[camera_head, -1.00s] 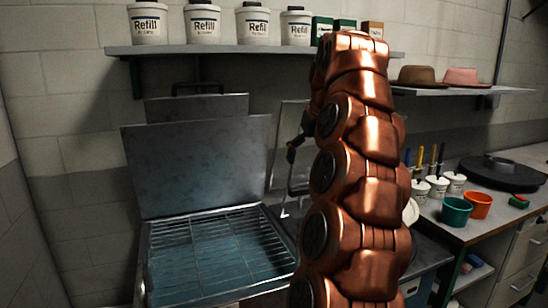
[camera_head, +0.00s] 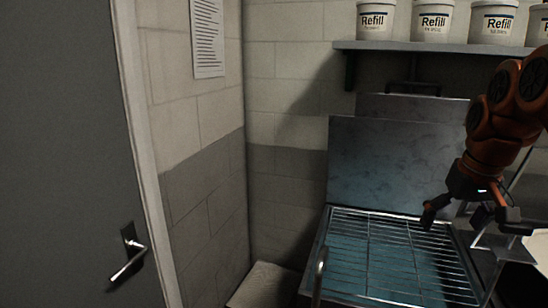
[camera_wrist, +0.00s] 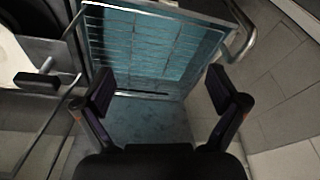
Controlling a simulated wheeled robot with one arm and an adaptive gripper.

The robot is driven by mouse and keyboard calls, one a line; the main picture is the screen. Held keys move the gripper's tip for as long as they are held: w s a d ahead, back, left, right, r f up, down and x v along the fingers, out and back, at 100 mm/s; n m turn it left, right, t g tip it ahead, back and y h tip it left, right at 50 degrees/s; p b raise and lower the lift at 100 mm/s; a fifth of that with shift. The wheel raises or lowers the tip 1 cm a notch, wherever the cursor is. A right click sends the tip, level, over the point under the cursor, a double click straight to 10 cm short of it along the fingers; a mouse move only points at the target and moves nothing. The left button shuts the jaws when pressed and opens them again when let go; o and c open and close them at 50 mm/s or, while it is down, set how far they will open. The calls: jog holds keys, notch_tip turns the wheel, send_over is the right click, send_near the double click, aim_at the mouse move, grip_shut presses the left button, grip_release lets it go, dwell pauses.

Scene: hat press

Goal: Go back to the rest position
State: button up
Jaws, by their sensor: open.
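My gripper (camera_head: 466,217) is at the right of the head view, at the end of my copper-coloured arm (camera_head: 505,110). Its dark fingers are spread apart with nothing between them. In the wrist view my gripper (camera_wrist: 164,98) also shows open and empty. It is in front of or above an open metal unit with a wire rack (camera_head: 395,255) over a bluish basin. The rack also shows in the wrist view (camera_wrist: 150,45), beyond the fingertips. The unit's raised metal lid (camera_head: 390,165) stands behind the rack. I cannot tell the exact gap between gripper and rack.
A shelf (camera_head: 440,49) with several white Refill buckets (camera_head: 432,22) runs above the unit. A grey door (camera_head: 65,150) with a handle (camera_head: 128,262) stands at the left. A printed sheet (camera_head: 206,38) hangs on the wall. A pale box-like object (camera_head: 264,285) is low beside the unit.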

jog(key=s+a+f+n+g+p, duration=0.1)
jog(key=s+a+f+g, duration=0.1)
jog(key=s+a+f, duration=0.95)
jog(key=s+f, duration=0.1)
jog(key=s, duration=0.2)
jog(key=s+a+f+g, duration=0.1)
jog(key=s+a+f, duration=0.1)
jog(key=s, duration=0.3)
jog(key=s+a+f+g+p, duration=0.1)
jog(key=s+a+f, duration=0.1)
jog(key=s+f, duration=0.2)
jog(key=shift+s+a+f, duration=0.25)
jog(key=shift+s+a, duration=0.15)
jog(key=shift+s, duration=0.65)
